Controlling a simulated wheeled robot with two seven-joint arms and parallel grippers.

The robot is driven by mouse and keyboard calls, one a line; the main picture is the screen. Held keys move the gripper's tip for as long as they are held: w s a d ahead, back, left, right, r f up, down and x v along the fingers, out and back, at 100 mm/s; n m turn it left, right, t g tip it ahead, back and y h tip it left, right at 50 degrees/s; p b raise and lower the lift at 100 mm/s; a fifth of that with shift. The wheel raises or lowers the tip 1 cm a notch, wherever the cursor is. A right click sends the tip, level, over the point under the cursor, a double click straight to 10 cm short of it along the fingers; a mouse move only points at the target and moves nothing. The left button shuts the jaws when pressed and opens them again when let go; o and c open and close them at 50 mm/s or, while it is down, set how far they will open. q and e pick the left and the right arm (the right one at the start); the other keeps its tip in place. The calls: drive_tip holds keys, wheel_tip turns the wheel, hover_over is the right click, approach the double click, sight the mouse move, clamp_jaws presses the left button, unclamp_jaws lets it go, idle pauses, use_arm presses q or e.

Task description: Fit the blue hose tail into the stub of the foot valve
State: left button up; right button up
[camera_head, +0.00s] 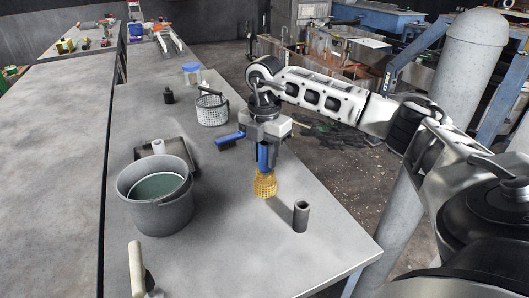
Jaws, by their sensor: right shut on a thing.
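My right gripper (263,145) points down over the near bench and is shut on the blue hose tail (263,157), which is upright. Directly below it is a yellow mesh basket (264,184), apparently the foot valve's strainer. The lower end of the blue tail meets the top of the basket in the picture. The stub is hidden or too small to make out, and I cannot tell whether the tail is inside it, touching it or just above it. My left gripper is not in view.
A dark grey tube (301,216) stands upright right of the basket, near the bench edge. A grey bucket (156,200), a blue brush (229,138), a white perforated basket (212,109) and a pale-handled tool (138,270) are on the bench (225,255). The front middle is clear.

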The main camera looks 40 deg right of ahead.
drive_tip(key=shift+f, duration=0.25)
drive_tip(key=o, duration=1)
drive_tip(key=shift+o, duration=0.2)
wheel_tip(320, 180, up, 16)
drive_tip(key=p, duration=0.1)
drive_tip(key=shift+p, duration=0.3)
drive_tip(key=shift+f, duration=0.1)
